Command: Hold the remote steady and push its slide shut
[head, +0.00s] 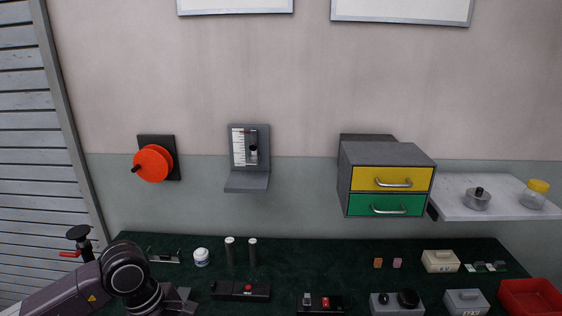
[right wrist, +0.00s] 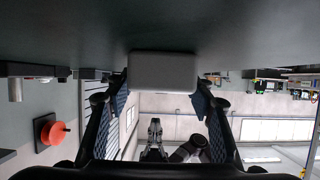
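Two dark devices lie near the front of the table, and I cannot tell for sure which is the remote. My right gripper (right wrist: 161,97) shows only in the right wrist view, with fingers wide apart. A plain pale grey block (right wrist: 163,70) appears between its fingertips; contact is unclear.
Grey boxes (head: 466,301) and a red bin (head: 532,296) fill the right front. A drawer unit (head: 390,152) hangs above. The table's middle back is clear.

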